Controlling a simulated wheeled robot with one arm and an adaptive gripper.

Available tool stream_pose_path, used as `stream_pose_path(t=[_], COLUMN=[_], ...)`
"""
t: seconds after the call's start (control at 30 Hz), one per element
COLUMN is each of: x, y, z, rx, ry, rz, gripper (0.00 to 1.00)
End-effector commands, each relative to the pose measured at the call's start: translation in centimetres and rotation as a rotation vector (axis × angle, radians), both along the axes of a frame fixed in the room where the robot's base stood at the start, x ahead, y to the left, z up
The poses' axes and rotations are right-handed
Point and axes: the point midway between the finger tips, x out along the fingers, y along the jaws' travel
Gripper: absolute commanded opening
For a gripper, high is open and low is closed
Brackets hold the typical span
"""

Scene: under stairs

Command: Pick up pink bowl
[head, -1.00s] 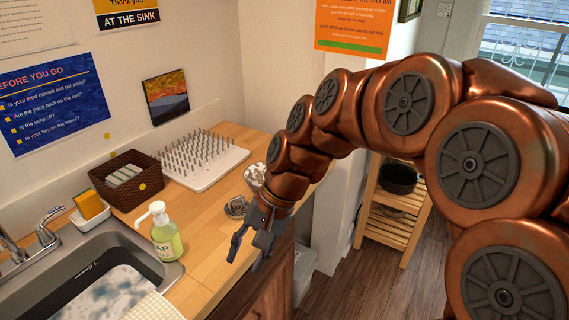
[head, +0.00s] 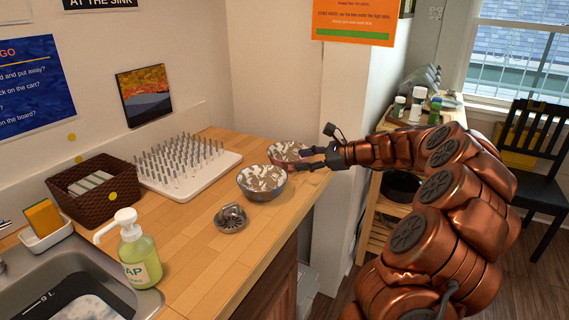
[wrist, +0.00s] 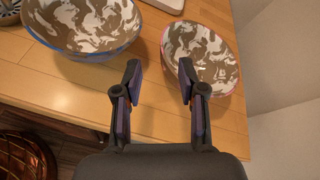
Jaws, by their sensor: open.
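The pink bowl (head: 287,149) has a pink rim and a brown-and-white patterned inside. It sits upright at the counter's far right end, partly hidden by my gripper (head: 283,163) in the head view. In the wrist view the pink bowl (wrist: 212,54) is at upper right. My gripper (wrist: 160,78) is open and empty. Its right fingertip overlaps the bowl's left rim in the picture, and its left fingertip is over bare wood between two bowls. I cannot tell whether it touches the bowl.
A blue-rimmed bowl (head: 262,183) with the same pattern stands close by, left of my gripper. A white spiked rack (head: 186,166), brown basket (head: 99,187) and soap bottle (head: 138,255) stand farther left. A wall is behind.

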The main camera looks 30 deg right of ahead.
Motion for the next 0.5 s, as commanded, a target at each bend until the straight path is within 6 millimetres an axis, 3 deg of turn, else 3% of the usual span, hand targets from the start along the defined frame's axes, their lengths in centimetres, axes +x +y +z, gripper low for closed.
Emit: stream_pose_path(t=[0.13, 0.5], x=[0.7, 3.0], y=[-0.3, 1.3], z=[-0.4, -1.5], rx=[0.012, 0.009], ry=[-0.001, 0.000], rz=[-0.017, -0.016], gripper=[0.41, 0.41])
